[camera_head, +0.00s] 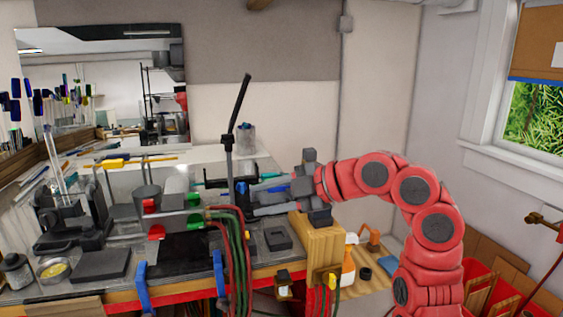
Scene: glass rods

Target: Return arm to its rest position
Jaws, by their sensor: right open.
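My right arm, red with grey joint caps, rises from the bottom right and bends left over the workbench's right end. My right gripper (258,198) points left, with its two grey fingers apart, one above the other. I see nothing held between them. The fingertips are close to a dark upright stand (229,165) with a slanted black rod on top; I cannot tell whether they touch. A clear glass tube (54,160) stands in a dark holder (72,212) at the left. My left gripper is not in view.
The workbench (255,262) is crowded with torch fittings, a black plate and red and green hoses (238,255). A wooden block (318,242) sits at its right end. A spray bottle (348,268) stands beyond. Red bins (487,285) are at the lower right. The upper middle is free.

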